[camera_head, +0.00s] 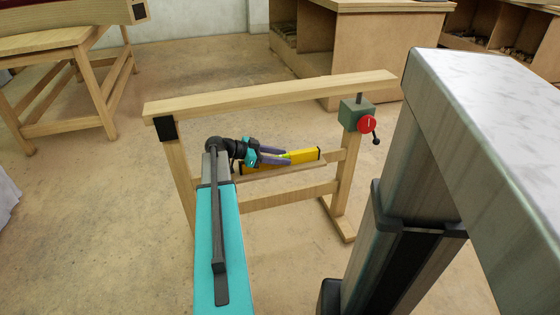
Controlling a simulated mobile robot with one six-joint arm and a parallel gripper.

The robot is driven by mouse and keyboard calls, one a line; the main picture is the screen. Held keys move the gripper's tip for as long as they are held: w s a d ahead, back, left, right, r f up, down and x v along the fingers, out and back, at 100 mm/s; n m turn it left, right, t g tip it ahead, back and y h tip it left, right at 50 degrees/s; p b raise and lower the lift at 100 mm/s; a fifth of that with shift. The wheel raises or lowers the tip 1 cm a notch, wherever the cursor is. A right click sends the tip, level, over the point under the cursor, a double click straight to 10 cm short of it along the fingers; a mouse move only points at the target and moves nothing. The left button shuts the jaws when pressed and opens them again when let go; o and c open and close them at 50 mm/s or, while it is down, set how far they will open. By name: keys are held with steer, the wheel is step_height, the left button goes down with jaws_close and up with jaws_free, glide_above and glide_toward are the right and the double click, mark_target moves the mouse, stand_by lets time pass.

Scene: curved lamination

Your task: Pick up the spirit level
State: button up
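The spirit level (306,155) is a long yellow bar with dark ends. It lies along a low wooden ledge of the trestle stand, below the top beam. My gripper (287,156) has purple fingers and reaches the level's middle from the left. The two fingers look apart, with a bit of yellow-green showing between them. They overlap the level in this view and hide part of it. I cannot tell whether they press on it or only surround it.
The wooden stand's top beam (270,94) runs above the level. A green vise (354,115) with a red wheel sits at its right end. A large metal-edged table (490,95) fills the right foreground. A wooden bench (60,45) stands at the back left. Floor shows between them.

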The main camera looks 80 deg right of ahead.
jaws_close()
steer(key=shift+r, duration=0.2)
